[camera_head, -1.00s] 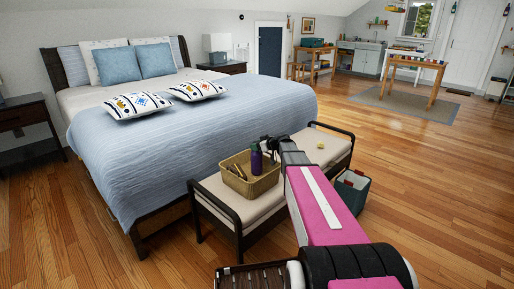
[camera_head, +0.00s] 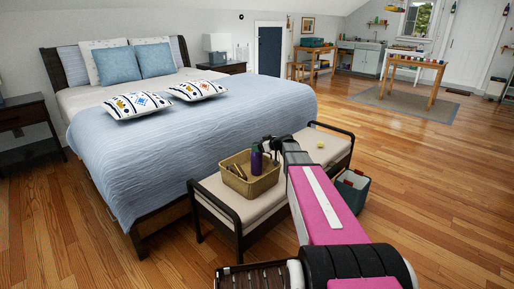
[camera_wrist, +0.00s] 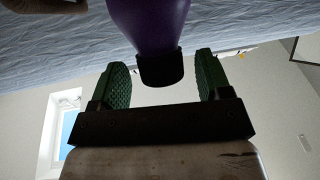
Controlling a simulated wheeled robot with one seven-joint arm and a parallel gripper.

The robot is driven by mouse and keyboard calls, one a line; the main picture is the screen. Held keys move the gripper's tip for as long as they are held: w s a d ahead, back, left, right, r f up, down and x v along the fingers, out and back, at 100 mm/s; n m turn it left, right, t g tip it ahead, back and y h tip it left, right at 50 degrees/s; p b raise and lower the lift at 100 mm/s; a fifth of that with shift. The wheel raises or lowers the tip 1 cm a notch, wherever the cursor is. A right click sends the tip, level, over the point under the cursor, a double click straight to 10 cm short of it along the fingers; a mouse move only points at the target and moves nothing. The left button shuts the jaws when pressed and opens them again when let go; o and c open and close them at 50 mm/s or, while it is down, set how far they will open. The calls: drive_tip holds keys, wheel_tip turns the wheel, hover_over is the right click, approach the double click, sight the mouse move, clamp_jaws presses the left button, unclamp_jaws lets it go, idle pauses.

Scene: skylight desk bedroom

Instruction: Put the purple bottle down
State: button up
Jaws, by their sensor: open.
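The purple bottle (camera_head: 257,163) with a black cap stands about upright in the wicker basket (camera_head: 250,187) on the bench. In the wrist view, the purple bottle (camera_wrist: 150,22) hangs down from the top edge, with its cap between my two green fingers. My gripper (camera_wrist: 162,80) is open, with a gap on each side of the cap. In the head view, my gripper (camera_head: 270,144) is small and dark beside the bottle's top. The bottle's lower part is hidden by the basket wall.
The basket also holds a few small brown and dark items. The cushioned bench (camera_head: 232,204) stands at the foot of the bed (camera_head: 190,125). A small yellowish object (camera_head: 320,145) lies on the bench's right side. A teal bin (camera_head: 352,190) stands on the floor to the right.

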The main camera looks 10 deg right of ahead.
drive_tip(key=v, duration=1)
drive_tip(key=s+a+f+m+g+h, duration=0.2)
drive_tip(key=s+a+f+g, duration=0.15)
drive_tip(key=s+f, duration=0.35)
drive_tip(key=s+a+f+m+g+h, duration=0.25)
drive_tip(key=s+a+f, duration=0.2)
drive_tip(key=s, duration=0.55)
drive_tip(key=s+f+m+g+h, duration=0.3)
drive_tip(key=s+f+m+h, duration=0.1)
drive_tip(key=s, duration=0.8)
drive_tip(key=shift+s+a+g+h, duration=0.2)
drive_tip(key=shift+s+g+h, duration=0.15)
drive_tip(key=shift+h, duration=0.2)
drive_tip(key=shift+m, duration=0.25)
